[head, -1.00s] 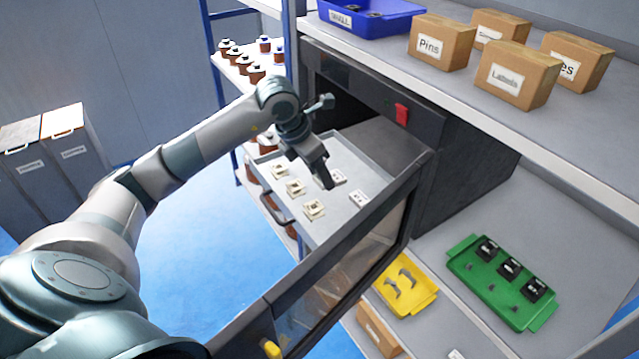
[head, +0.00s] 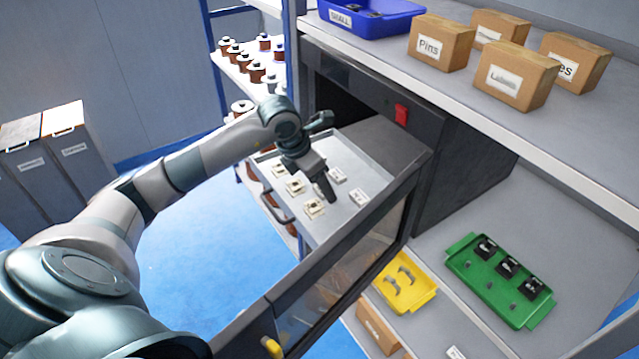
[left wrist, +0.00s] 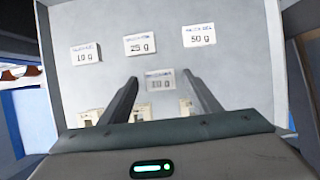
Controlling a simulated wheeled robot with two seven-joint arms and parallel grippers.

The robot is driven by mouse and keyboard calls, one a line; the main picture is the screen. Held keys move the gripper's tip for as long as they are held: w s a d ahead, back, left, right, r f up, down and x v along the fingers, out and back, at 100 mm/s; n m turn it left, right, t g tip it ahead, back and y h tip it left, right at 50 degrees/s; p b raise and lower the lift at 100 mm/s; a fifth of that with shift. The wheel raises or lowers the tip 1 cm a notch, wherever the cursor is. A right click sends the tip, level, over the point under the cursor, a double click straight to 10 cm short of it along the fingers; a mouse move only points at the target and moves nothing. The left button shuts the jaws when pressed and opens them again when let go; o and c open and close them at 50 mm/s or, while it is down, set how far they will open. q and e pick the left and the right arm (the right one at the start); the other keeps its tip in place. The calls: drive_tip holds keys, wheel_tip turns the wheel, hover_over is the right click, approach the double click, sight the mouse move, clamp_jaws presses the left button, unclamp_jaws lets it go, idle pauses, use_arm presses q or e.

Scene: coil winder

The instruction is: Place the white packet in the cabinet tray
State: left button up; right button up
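The cabinet tray (head: 372,163) is a grey pulled-out drawer holding several white packets and cream parts. My left gripper (head: 328,198) is over the tray. In the left wrist view, the open left gripper (left wrist: 160,88) has its fingers spread, with a white packet marked 10 g (left wrist: 160,80) between and just beyond the fingertips. Gaps show on both sides of this packet, and it appears to lie on the tray. Three other white packets lie farther up: one marked 10 g (left wrist: 86,54), one 25 g (left wrist: 139,45) and one 50 g (left wrist: 198,35). My right gripper is not in view.
Cream parts with dark centres (head: 314,207) lie along the tray's left side. The open cabinet door (head: 345,265) stands in front. A green tray (head: 500,280) and a yellow tray (head: 405,288) sit on the lower shelf. Boxes (head: 515,75) stand on the upper shelf.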

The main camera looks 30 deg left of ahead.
sight(309, 199)
use_arm(q)
drive_tip(key=shift+r, duration=0.15)
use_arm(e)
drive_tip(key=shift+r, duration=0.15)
use_arm(q)
drive_tip(key=shift+s+a+r, duration=0.1)
drive_tip(key=shift+s+r, duration=0.05)
drive_tip(key=shift+r, duration=0.35)
drive_tip(key=b+v, duration=0.2)
drive_tip(key=v, duration=0.9)
drive_tip(key=shift+b, duration=0.35)
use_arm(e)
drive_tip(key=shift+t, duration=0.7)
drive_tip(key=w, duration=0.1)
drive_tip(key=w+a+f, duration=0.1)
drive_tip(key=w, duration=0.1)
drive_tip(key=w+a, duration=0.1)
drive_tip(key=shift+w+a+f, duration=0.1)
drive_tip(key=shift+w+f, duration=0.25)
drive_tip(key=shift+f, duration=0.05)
use_arm(q)
drive_tip(key=shift+s, duration=0.15)
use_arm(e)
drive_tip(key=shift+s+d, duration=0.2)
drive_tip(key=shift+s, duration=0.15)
